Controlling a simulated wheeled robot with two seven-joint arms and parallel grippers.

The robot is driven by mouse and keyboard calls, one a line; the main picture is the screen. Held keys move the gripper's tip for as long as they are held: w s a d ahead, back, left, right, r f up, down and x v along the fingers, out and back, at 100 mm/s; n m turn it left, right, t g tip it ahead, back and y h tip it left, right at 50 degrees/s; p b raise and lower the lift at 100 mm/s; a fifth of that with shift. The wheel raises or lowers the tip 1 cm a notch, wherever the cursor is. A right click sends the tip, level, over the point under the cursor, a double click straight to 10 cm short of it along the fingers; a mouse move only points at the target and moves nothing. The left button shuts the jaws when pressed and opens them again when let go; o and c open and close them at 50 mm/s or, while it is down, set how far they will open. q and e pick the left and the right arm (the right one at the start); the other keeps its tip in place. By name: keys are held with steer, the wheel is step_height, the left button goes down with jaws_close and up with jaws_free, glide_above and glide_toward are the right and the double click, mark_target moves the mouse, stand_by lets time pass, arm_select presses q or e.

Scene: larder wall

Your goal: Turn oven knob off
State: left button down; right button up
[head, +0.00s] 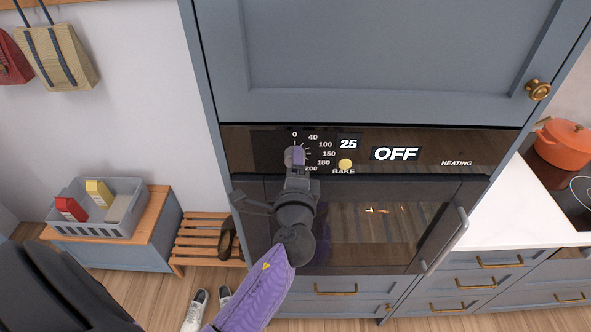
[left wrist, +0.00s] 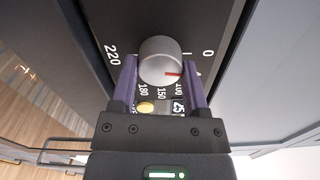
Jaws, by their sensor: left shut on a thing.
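The grey round oven knob (left wrist: 160,50) sits on the black control panel (head: 420,140) of the built-in oven. Its red pointer mark faces right in the left wrist view, on the side of the 0; the exact number it meets is hard to read. My left gripper (head: 295,158) is shut on the knob, with one purple finger on each side; it also shows in the left wrist view (left wrist: 163,70). The gripper partly covers the knob and dial in the head view. The panel displays read 25 and OFF, with HEATING at right. My right gripper is not in view.
A yellow round button (head: 345,164) marked BAKE is right of the knob. The oven door (head: 400,210) with a vertical handle (head: 445,240) is below. A grey crate (head: 98,225) stands on a bench at left. An orange pot (head: 562,143) is at right.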

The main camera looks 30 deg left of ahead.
arm_select(q)
steer(key=shift+n+b, duration=0.45)
steer(key=shift+n, duration=0.45)
steer(key=shift+c, duration=0.4)
jaws_free()
